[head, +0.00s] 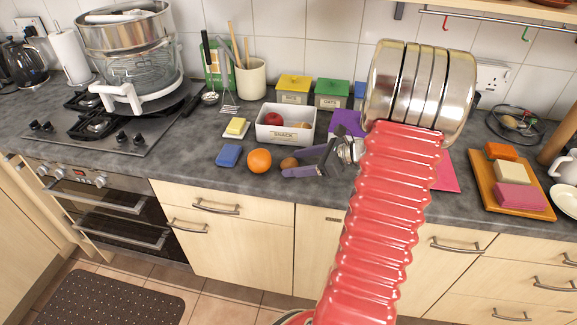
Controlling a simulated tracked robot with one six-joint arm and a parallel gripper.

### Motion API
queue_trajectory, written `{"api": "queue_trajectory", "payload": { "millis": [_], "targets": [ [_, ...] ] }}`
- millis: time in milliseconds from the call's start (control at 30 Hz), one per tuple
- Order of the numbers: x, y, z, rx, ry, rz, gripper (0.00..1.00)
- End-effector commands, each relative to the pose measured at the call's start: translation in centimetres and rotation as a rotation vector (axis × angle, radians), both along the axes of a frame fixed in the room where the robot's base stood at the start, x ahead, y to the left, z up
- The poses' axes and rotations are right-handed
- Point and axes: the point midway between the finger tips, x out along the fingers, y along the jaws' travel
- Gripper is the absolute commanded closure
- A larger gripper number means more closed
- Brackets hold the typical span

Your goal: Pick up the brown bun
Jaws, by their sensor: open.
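A small round brown bun (289,163) sits on the grey counter, just right of an orange. My gripper (292,162) reaches in from the right with its dark purple-grey fingers apart. The fingertips are at the bun, one on its far side and one on its near side in the picture. I cannot tell whether either finger touches it. Part of the bun is hidden by the fingers. My red ribbed arm covers the counter to the right of the gripper.
The orange (259,160) and a blue block (229,155) lie left of the bun. A white snack bin (286,137) with a red fruit stands behind it. A butter dish (236,129) is behind left. A wooden board (485,190) with blocks lies at right. The counter's front edge is close.

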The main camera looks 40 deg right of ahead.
Motion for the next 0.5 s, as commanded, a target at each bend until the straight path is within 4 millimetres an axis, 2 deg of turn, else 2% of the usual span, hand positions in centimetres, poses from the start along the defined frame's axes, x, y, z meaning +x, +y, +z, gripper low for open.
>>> {"api": "queue_trajectory", "payload": {
  "millis": [133,500],
  "targets": [
    [0.84,0.44,-0.51,0.0,0.0,0.0,0.37],
    [0.89,0.47,-0.54,0.0,0.0,0.0,0.37]
  ]
}}
